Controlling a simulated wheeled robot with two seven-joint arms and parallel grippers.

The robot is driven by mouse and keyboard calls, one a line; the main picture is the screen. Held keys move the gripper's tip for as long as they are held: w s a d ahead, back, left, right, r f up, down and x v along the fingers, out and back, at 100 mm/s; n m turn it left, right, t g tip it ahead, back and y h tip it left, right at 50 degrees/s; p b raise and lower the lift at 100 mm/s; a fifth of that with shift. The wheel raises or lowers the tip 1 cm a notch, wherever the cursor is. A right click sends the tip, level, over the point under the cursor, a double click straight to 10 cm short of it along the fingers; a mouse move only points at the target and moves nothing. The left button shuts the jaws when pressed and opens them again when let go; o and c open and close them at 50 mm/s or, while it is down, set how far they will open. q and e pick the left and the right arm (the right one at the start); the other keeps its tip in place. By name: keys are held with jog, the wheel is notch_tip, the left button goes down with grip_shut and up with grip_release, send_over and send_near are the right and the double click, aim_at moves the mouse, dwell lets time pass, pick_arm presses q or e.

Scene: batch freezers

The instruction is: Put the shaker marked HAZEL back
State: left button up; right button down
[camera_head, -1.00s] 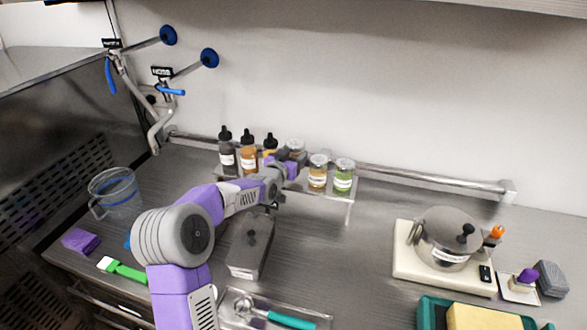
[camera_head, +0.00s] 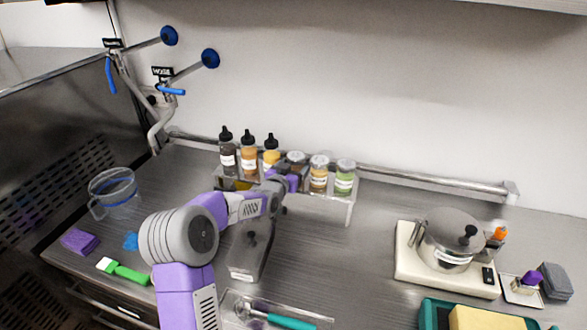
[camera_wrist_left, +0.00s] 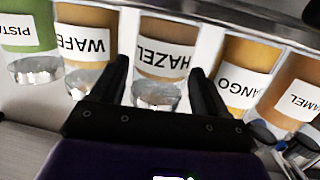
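The shaker marked HAZEL (camera_wrist_left: 165,52) has a brown filling and a clear top. It appears upside down in the left wrist view, between my left gripper's fingertips. In the head view the gripper (camera_head: 288,180) is just in front of the rack. My right gripper is not in view.
The PISTA... shaker (camera_head: 345,177) stands at the rack's right end. Several dropper bottles, including the mango one (camera_head: 271,158), stand close on the left. A lidded grey box (camera_head: 250,250) lies below my arm. The counter right of the rack is clear up to the pot (camera_head: 448,240).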

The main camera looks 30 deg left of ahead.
pick_arm(q)
jog(key=shift+r, duration=0.2)
jog(key=v, duration=1.2)
jog(key=shift+f, duration=0.2)
